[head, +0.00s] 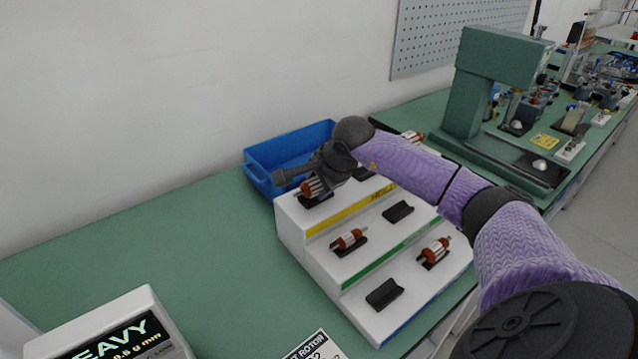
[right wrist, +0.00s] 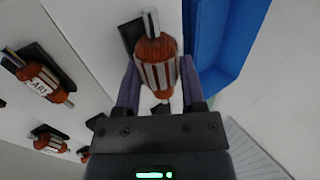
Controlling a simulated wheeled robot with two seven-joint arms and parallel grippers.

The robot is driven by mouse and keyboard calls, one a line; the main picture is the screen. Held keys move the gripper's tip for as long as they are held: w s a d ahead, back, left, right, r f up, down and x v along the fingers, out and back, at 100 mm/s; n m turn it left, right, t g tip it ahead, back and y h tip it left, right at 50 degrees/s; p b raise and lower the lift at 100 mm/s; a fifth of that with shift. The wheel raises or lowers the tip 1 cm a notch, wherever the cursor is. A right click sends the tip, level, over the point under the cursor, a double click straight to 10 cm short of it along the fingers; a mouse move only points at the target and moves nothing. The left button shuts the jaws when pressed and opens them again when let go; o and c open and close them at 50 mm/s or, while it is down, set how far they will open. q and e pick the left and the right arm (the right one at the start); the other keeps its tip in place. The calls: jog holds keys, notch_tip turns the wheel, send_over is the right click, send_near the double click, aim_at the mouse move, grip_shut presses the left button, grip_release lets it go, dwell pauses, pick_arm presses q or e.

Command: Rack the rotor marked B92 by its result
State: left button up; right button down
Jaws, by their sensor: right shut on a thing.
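The rotor in my right gripper (head: 318,178) has a copper-and-silver body and a steel shaft. It shows in the head view (head: 311,188) and between the fingers in the right wrist view (right wrist: 157,65). The gripper is shut on it at the left end of the rack's top, yellow-labelled step, at a black cradle (right wrist: 129,34). I cannot tell whether the rotor fully rests there, and no B92 mark is readable. A display (head: 120,338) reads HEAVY. My left gripper is out of view.
One rotor (head: 349,239) sits on the middle step, another (head: 434,251) on the bottom step. Empty cradles (head: 398,211) and (head: 384,293) stand beside them. A blue bin (head: 262,180) is behind the rack. A green press (head: 490,80) stands at right.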

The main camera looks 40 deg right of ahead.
jog(key=shift+s+a+f+g, duration=0.15)
jog(key=shift+s+f, duration=0.05)
jog(key=shift+f, duration=0.25)
jog(key=shift+s+a+f+g, duration=0.1)
jog(key=shift+s+f+g, duration=0.05)
jog(key=shift+f, duration=0.3)
jog(key=shift+c, duration=0.5)
grip_release()
jog(key=p+v, duration=0.2)
jog(key=v, duration=0.9)
jog(key=shift+w+d+r, duration=0.25)
jog(key=shift+w+r, duration=0.05)
jog(key=shift+w, duration=0.05)
